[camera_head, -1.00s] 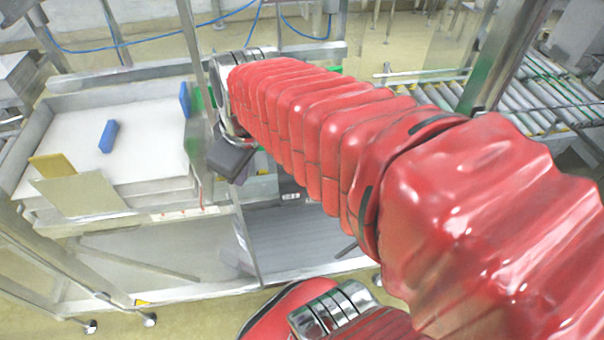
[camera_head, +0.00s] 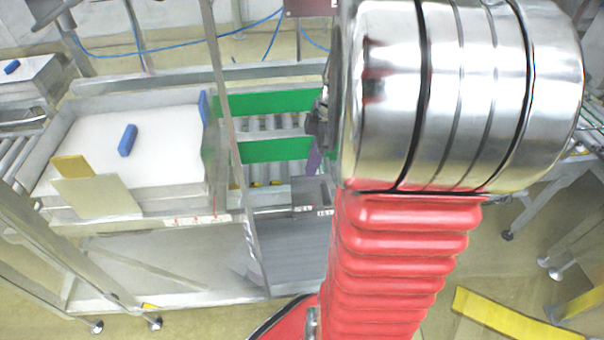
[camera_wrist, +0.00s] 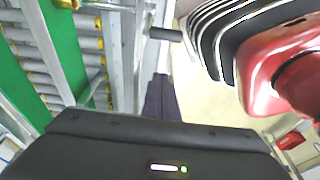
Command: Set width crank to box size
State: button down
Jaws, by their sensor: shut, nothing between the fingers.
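My gripper (camera_wrist: 160,82) is shut, with its two dark fingers together and nothing between them. In the head view the gripper (camera_head: 314,160) shows only partly, beside the conveyor frame, with my arm hiding the rest. A short dark cylindrical handle (camera_wrist: 165,34) sticks out from a metal upright beyond the fingertips in the wrist view. It may be the width crank, but I cannot be sure. The fingers look apart from it. Green side panels (camera_head: 268,102) run along the roller conveyor; a green panel also shows in the wrist view (camera_wrist: 62,45). I see no box between them.
A grey tray (camera_head: 45,150) with a white surface and a blue block (camera_head: 128,140) is at left. A metal post (camera_head: 226,110) stands between tray and conveyor. A yellow piece (camera_head: 510,322) lies at lower right. Open floor (camera_head: 490,255) is at right.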

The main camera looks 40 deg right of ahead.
jog(key=shift+f, duration=0.15)
jog(key=x, duration=1)
jog(key=shift+s+d+r, duration=0.2)
jog(key=shift+s+d, duration=0.35)
jog(key=shift+d, duration=0.3)
jog(key=shift+s+d+r, duration=0.15)
jog(key=shift+s+d, duration=0.4)
jog(key=shift+d, duration=0.25)
jog(key=shift+s+d+r, duration=0.15)
jog(key=shift+s+d, duration=0.25)
jog(key=shift+d, duration=0.2)
jog(key=shift+s+d+r, duration=0.15)
jog(key=shift+s+d, duration=0.25)
jog(key=shift+d, duration=0.15)
